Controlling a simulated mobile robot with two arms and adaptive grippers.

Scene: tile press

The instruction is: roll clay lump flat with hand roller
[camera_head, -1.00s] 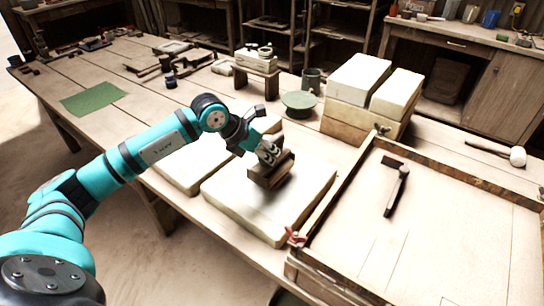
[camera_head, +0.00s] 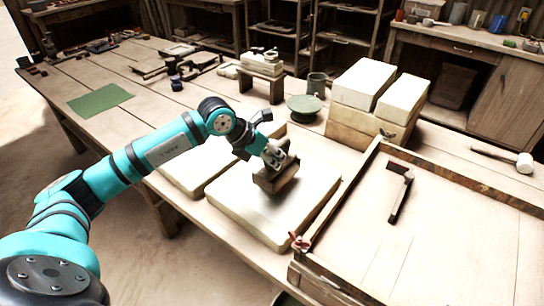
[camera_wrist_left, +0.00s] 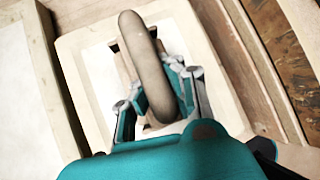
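My left gripper (camera_head: 277,157) is above a thick pale slab (camera_head: 253,222) near the table's front edge. It is shut on a brown wooden tool (camera_head: 275,181), apparently the hand roller. In the left wrist view, the tool's smooth arched handle (camera_wrist_left: 143,52) stands between the fingers (camera_wrist_left: 159,95). The tool is low over the slab; I cannot tell whether it touches. I cannot make out a clay lump; anything under the tool is hidden. My right gripper is out of view.
A wooden-framed tray (camera_head: 345,262) holding a dark handled tool (camera_head: 401,194) is right of the slab. Pale blocks (camera_head: 364,80) are stacked behind. A round green stand (camera_head: 305,107) and small bench (camera_head: 262,77) stand further back. A green mat (camera_head: 100,99) lies left.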

